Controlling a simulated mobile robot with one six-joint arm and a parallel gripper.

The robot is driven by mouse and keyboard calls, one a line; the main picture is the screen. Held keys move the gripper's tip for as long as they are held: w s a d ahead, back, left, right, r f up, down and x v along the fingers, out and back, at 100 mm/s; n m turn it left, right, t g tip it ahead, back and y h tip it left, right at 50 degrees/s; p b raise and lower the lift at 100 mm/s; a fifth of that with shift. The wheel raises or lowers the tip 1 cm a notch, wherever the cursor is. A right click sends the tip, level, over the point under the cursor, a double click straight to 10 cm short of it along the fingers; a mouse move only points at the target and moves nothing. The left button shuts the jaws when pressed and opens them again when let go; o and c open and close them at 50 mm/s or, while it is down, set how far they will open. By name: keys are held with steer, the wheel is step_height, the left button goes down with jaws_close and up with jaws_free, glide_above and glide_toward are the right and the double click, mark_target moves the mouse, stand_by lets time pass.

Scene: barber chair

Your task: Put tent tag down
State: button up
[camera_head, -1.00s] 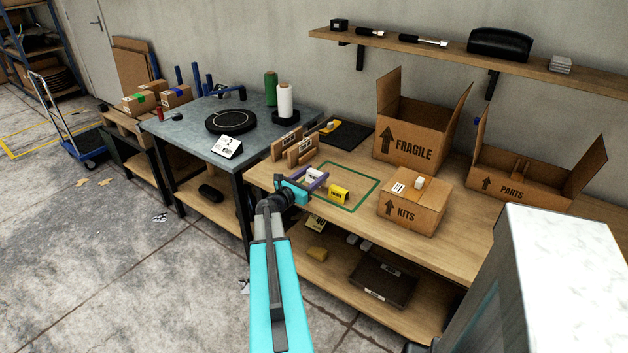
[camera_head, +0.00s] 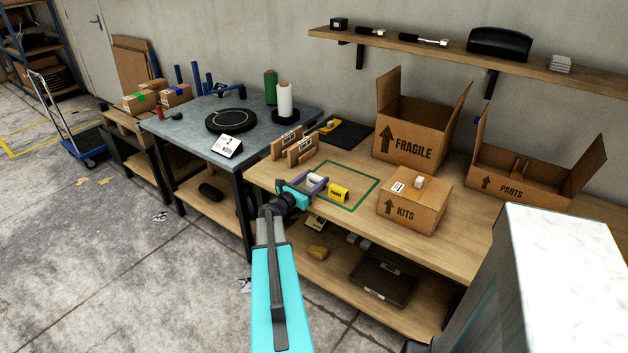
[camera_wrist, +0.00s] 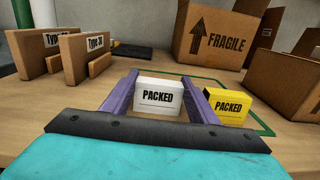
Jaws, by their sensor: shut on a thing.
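My gripper (camera_wrist: 160,100) is shut on a white tent tag (camera_wrist: 158,98) marked "PACKED", with a purple finger on each side of it. In the head view the white tag (camera_head: 315,180) shows between the fingers, low over the wooden table near its front edge. I cannot tell whether the tag touches the table. A yellow tent tag (camera_wrist: 229,107), also marked "PACKED", stands just right of the right finger; it shows in the head view (camera_head: 338,192) too. A green outline (camera_head: 371,190) on the table lies around and behind the tags.
Two brown card holders (camera_wrist: 88,55) stand to the left. The KITS box (camera_head: 412,208) is to the right, the open FRAGILE box (camera_head: 408,150) behind and the PARTS box (camera_head: 520,190) further right. The table inside the green outline is mostly clear.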

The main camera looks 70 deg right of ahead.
steer(key=o, duration=1)
steer(key=shift+p, duration=0.35)
steer(key=shift+w+a, duration=0.1)
steer(key=shift+a, duration=0.25)
steer(key=b+v, duration=0.2)
steer(key=v, duration=1.1)
steer(key=shift+w+r+b, duration=0.15)
steer(key=shift+b, duration=0.2)
